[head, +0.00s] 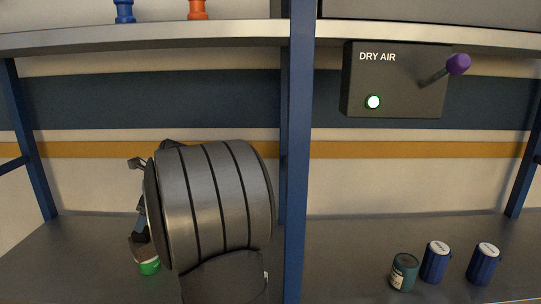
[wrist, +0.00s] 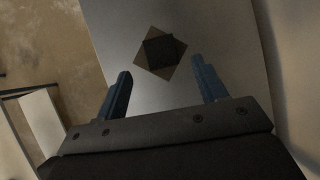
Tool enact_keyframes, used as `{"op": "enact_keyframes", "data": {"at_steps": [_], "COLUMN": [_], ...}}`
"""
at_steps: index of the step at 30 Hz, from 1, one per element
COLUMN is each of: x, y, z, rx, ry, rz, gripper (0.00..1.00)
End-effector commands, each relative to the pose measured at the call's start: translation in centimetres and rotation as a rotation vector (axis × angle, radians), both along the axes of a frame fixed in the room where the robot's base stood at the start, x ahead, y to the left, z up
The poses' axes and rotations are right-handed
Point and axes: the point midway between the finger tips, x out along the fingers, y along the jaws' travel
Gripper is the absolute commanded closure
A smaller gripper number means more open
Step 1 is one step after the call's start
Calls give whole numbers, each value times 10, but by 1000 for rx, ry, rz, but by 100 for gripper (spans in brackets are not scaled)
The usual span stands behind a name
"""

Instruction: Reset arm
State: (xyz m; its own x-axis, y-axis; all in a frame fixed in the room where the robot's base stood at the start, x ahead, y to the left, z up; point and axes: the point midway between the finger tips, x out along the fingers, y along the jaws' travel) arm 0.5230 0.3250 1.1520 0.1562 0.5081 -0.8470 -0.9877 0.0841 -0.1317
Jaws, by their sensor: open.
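In the wrist view my gripper (wrist: 162,88) is open, its two blue fingers wide apart with nothing held between them. Beyond the fingertips is a pale grey surface with a brown square mark (wrist: 150,62) and a darker square on it. The fingers look clear of this surface, but the distance is hard to judge. In the head view I cannot make out the gripper clearly; a large grey banded cylindrical body covers the lower left, and I cannot tell whether it is part of my arm.
A green can (head: 404,271) and two blue containers (head: 436,262) (head: 482,264) stand lower right. A blue post (head: 297,150) divides the rack. A green-based item (head: 149,266) is partly hidden at left.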

Motion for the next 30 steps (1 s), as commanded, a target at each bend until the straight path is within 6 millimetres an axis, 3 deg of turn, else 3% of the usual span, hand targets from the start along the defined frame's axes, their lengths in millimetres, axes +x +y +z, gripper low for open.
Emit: {"op": "enact_keyframes", "data": {"at_steps": [9,12,27,30], "x": [-10,-7,9,10], "y": [-33,-19,32,31], "z": [56,31,-55,-26], "rx": [1,-2,-1,2], "ry": [-4,4,4,-7], "rz": [-2,2,1,1], "gripper": [35,35,35,35]}}
